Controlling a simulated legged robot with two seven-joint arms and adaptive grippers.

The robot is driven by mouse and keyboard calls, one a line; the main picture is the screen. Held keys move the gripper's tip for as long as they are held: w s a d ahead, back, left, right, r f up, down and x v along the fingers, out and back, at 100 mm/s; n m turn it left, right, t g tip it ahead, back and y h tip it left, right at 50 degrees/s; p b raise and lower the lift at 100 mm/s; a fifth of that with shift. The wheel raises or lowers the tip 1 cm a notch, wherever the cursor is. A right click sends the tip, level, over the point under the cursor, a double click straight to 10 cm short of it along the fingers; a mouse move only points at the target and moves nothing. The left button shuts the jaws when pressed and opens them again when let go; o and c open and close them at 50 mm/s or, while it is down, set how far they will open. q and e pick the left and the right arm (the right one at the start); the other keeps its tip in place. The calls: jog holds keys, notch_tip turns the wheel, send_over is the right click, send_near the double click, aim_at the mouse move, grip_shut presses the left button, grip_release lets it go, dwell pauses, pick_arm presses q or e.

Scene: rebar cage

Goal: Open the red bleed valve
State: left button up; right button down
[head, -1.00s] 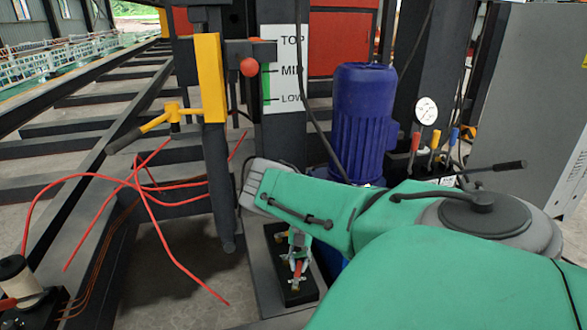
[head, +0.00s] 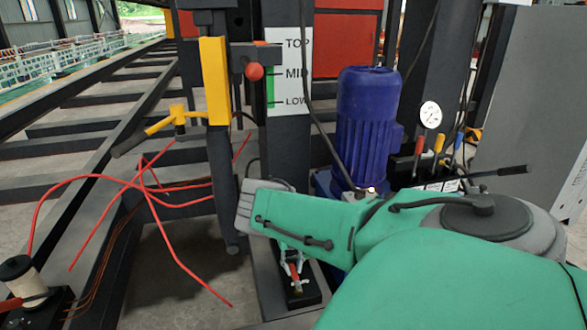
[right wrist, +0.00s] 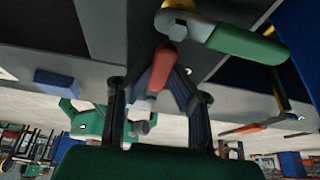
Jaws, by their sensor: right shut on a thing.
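The red bleed valve (head: 295,283) sits low on a dark block at the foot of the post, left of the blue motor. In the right wrist view its red handle (right wrist: 162,68) points down between the fingers, joined to a pale metal fitting. My right gripper (head: 291,262) reaches down to it from my green arm and is shut on the handle. It also shows in the right wrist view (right wrist: 155,95), with a dark finger on each side of the handle. My arm hides part of the block. My left gripper is not in view.
A blue motor (head: 367,125), a gauge (head: 430,115) and several coloured levers stand behind my arm. A yellow and black upright (head: 215,85) stands to the left. Loose red hoses (head: 150,190) and a spool (head: 18,278) lie further left.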

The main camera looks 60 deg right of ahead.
jog(key=shift+w, duration=0.1)
jog(key=c, duration=1.5)
grip_release()
jog(key=shift+f, duration=0.15)
jog(key=v, duration=1.2)
jog(key=shift+d+f, duration=0.1)
jog(key=shift+d, duration=0.05)
